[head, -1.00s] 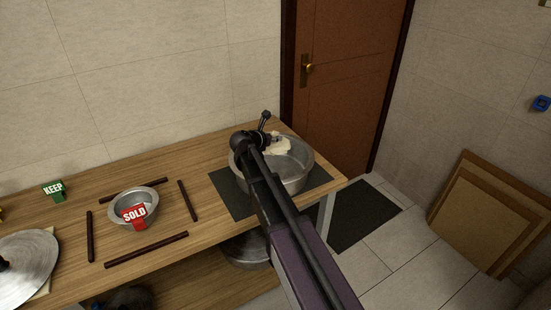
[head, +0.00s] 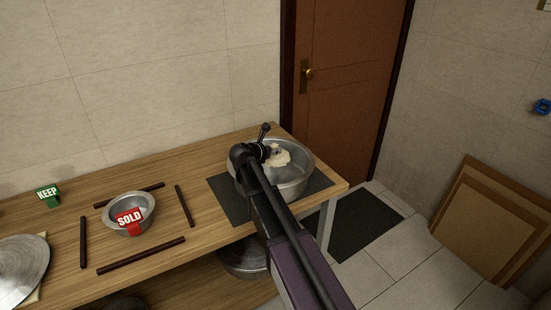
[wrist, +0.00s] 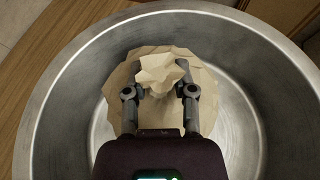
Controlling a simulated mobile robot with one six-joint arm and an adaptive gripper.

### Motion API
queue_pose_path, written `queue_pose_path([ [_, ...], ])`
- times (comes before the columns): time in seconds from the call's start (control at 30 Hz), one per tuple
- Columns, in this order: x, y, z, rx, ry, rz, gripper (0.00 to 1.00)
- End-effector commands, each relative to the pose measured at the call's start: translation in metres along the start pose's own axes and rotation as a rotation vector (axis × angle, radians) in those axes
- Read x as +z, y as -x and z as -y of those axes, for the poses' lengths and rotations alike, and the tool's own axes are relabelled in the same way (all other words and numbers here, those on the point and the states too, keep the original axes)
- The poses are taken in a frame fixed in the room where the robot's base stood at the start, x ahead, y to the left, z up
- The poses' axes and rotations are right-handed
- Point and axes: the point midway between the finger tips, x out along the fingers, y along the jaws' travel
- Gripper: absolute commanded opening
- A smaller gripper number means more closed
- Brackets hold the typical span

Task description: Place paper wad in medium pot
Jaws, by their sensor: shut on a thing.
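A wide metal pot (head: 304,176) stands on a dark mat at the right end of the wooden table. It fills most of the wrist view (wrist: 60,113). My gripper (wrist: 160,88) is over the inside of the pot, with its fingers pinched on a crumpled cream paper wad (wrist: 158,72). The wad spreads out wide under and around the fingers, within the rim as seen from above. In the head view the wad (head: 281,157) shows near the pot's back rim. I cannot tell whether its underside touches the pot's bottom.
A small metal bowl with a red SOLD tag (head: 129,221) sits among several dark sticks (head: 141,255). A green KEEP tag (head: 48,195) and a round metal lid (head: 20,270) are at left. Another pot (head: 243,262) is on the shelf below. A door (head: 345,80) stands behind.

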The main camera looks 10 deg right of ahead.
Motion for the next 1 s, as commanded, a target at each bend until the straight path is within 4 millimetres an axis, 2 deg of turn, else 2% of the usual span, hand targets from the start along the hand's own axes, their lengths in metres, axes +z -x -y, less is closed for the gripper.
queue_pose_path([
  [0.2, -0.019, -0.008, 0.0, 0.0, 0.0, 0.0, 0.02],
  [0.4, -0.03, -0.012, 0.0, 0.0, 0.0, 0.0, 0.02],
  [1.0, -0.035, -0.014, 0.0, 0.0, 0.0, 0.0, 0.02],
])
